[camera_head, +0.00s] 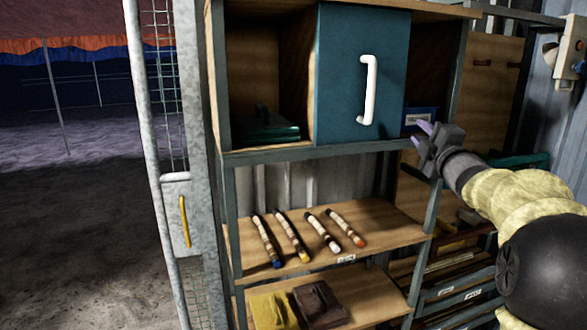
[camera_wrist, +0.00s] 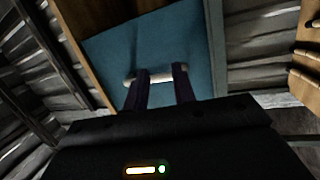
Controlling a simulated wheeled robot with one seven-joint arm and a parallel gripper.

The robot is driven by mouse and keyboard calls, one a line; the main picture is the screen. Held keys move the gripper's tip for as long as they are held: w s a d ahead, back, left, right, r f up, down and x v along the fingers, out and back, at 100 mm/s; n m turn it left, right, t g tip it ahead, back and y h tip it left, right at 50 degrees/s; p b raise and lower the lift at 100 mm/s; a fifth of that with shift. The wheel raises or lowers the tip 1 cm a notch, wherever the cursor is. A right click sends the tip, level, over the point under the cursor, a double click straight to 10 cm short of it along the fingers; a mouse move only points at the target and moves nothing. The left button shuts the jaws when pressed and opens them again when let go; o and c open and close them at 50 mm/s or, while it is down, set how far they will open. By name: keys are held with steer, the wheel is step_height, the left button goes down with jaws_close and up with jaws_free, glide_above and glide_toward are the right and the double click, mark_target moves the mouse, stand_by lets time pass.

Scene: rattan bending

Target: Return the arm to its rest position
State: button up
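My gripper (camera_head: 419,133) is raised at the right of the shelf unit in the head view, just right of the teal panel's lower edge. The head view shows the white handle (camera_head: 368,90) clear of the fingers. My arm reaches in from the right edge, bent, its base out of view.
The teal panel (camera_head: 335,75) covers the middle of the upper compartment. A blue box (camera_head: 420,117) sits to its right, green folded items (camera_head: 268,127) to its left. Several banded sticks lie on the middle shelf (camera_head: 385,220). A metal gate post (camera_head: 152,100) stands left.

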steer(key=s+a+f+m+g+h, duration=0.1)
steer(key=s+a+f+m+g, duration=0.2)
steer(key=f, duration=0.5)
steer(key=s+a+f+m+g+h, duration=0.1)
steer(key=s+f+m+g+h, duration=0.15)
steer(key=f+m, duration=0.4)
steer(key=s+a+f+m+g+h, duration=0.1)
steer(key=s+a+f+m+g, duration=0.15)
steer(key=f, duration=0.65)
steer(key=s+a+f+m+g+y, duration=0.1)
steer(key=s+a+f+m+g, duration=0.2)
steer(key=s+f, duration=0.5)
steer(key=s+a+f+m+g, duration=0.3)
steer(key=s+f+g, duration=0.3)
steer(key=s, duration=1)
step_height(320, 180, down, 3)
steer(key=shift+a+f+g+y, duration=0.15)
steer(key=shift+a+g+y, duration=0.2)
steer(key=shift+a, duration=0.55)
